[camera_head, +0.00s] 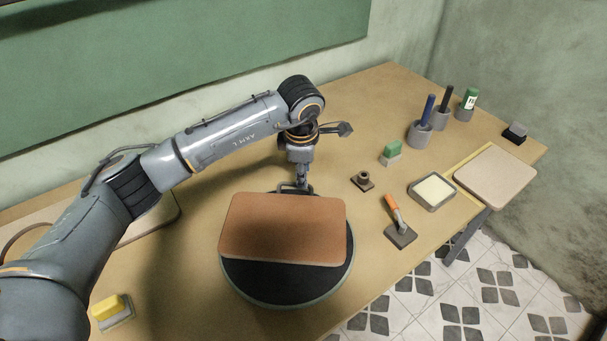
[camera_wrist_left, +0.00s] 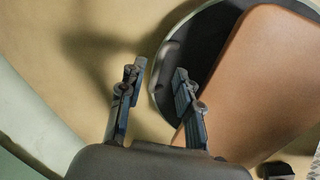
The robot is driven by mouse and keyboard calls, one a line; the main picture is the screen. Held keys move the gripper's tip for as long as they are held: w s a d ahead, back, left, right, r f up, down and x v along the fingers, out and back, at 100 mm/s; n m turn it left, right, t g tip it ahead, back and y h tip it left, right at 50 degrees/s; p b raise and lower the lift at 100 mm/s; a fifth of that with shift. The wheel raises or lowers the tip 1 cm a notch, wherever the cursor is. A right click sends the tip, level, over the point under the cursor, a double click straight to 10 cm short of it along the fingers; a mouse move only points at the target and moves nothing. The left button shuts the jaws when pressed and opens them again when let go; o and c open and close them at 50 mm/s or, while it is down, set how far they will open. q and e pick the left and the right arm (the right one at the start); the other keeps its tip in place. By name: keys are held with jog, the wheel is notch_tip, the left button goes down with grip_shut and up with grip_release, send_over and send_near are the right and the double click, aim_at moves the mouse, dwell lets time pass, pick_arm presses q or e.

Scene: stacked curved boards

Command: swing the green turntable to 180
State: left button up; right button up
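The turntable (camera_head: 290,292) is a round black disc with a dull green rim, near the table's middle. A brown rounded board (camera_head: 283,230) lies on it and hides much of its top. A dark handle (camera_head: 290,188) stands at the far rim; it also shows in the left wrist view (camera_wrist_left: 165,66). My left gripper (camera_head: 302,182) points down at that handle. In the left wrist view its fingers (camera_wrist_left: 158,72) are apart, with the handle's end between or just beyond the tips; contact is unclear. My right gripper is not in view.
To the right are an orange-handled trowel (camera_head: 397,222), a framed cream pad (camera_head: 433,191), a small brown knob-like piece (camera_head: 362,181), a green block (camera_head: 391,151) and grey holders (camera_head: 419,134). A beige board (camera_head: 495,176) lies at the right edge. A yellow block (camera_head: 107,307) is front left.

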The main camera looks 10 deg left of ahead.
aim_at(304, 194)
pick_arm(q)
jog(key=shift+w+f, duration=0.2)
jog(key=shift+f, duration=0.95)
jog(key=shift+w+f, duration=0.1)
jog(key=shift+f, duration=0.5)
jog(key=c, duration=0.7)
grip_shut()
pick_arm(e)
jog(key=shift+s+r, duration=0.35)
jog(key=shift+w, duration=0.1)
